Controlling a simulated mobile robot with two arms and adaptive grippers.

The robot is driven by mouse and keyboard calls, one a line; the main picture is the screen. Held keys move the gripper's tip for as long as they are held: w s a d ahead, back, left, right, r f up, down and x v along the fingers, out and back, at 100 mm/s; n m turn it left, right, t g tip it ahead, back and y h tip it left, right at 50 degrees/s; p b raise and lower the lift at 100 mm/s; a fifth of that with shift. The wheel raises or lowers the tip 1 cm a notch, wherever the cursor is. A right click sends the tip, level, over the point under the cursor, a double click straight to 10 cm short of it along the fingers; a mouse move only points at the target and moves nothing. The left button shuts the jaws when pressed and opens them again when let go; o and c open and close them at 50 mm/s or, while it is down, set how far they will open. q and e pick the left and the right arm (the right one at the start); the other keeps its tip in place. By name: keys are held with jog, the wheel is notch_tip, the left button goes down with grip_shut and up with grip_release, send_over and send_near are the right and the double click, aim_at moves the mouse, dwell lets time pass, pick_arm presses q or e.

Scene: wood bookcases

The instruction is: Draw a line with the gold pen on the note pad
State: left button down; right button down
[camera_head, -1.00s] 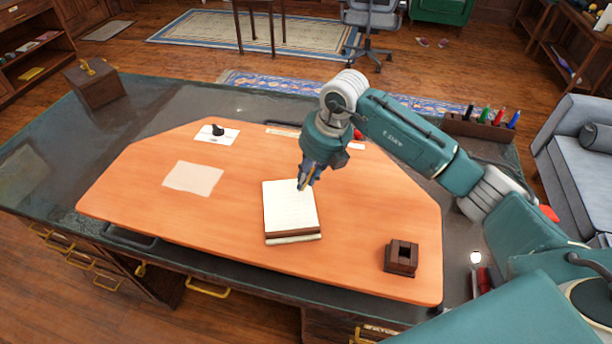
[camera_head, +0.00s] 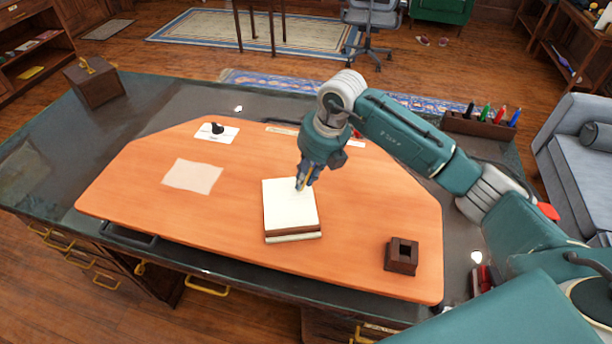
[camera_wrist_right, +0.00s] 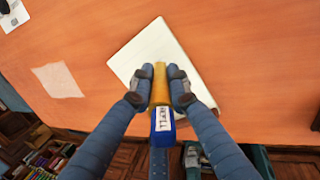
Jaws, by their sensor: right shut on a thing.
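The note pad (camera_head: 291,208) lies on the orange desk board, a white top sheet over a brown edge. It also shows in the right wrist view (camera_wrist_right: 150,52). My right gripper (camera_head: 304,182) is over the pad's upper right part. In the right wrist view my right gripper (camera_wrist_right: 160,88) is shut on the gold pen (camera_wrist_right: 160,82), with one finger on each side. The pen's lower end points at the pad; I cannot tell whether its tip touches the paper. No line can be made out on the sheet. My left gripper is not in view.
A loose paper sheet (camera_head: 193,176) lies left of the pad. A small dark holder (camera_head: 402,256) stands at the front right of the board. A card with a black knob (camera_head: 217,130) and a rack of coloured pens (camera_head: 482,126) are farther back.

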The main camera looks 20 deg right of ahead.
jog(key=shift+w+a, duration=0.1)
jog(key=shift+a, duration=0.45)
jog(key=shift+a, duration=0.2)
jog(key=shift+w+a, duration=0.15)
jog(key=shift+a, duration=0.4)
jog(key=shift+a, duration=0.2)
jog(key=shift+w+a, duration=0.1)
jog(key=shift+a, duration=0.35)
jog(key=shift+a, duration=0.2)
jog(key=shift+w+a+b, duration=0.2)
jog(key=shift+a+b, duration=0.1)
jog(key=shift+a, duration=0.15)
jog(key=shift+s+d, duration=0.2)
jog(key=shift+d, duration=0.55)
